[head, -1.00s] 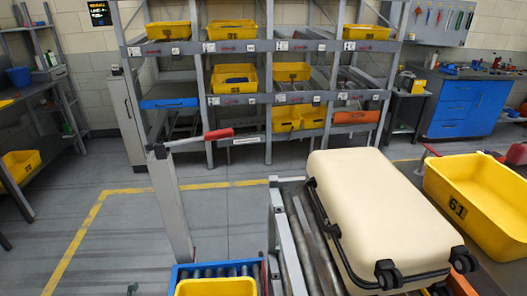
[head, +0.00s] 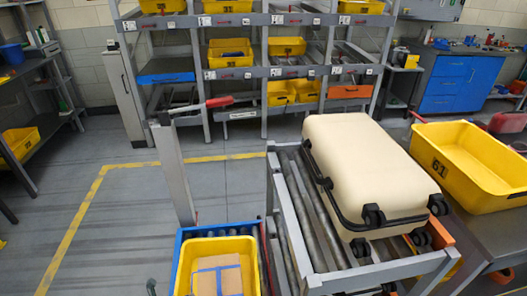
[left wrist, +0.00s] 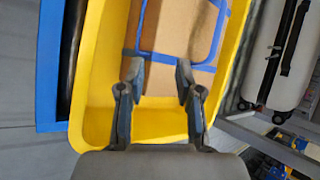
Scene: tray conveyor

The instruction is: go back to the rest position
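In the left wrist view my left gripper (left wrist: 157,78) is open, its two fingers apart with nothing between them. It hangs over a yellow tray (left wrist: 95,120) holding a brown cardboard box (left wrist: 160,77) with blue bands. The box is wider than the gap between the fingertips. In the head view the same yellow tray (head: 180,268) is at the bottom centre-left with the box (head: 218,277) in it, cut by the lower edge. My left gripper is not clearly visible there. My right gripper is not seen in either view.
The tray sits on a blue-framed roller conveyor (head: 180,238). A cream suitcase (head: 365,160) lies on a grey roller stand (head: 295,225) to its right. A yellow bin marked 61 (head: 470,185) is at the right. Shelves (head: 290,72) stand behind.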

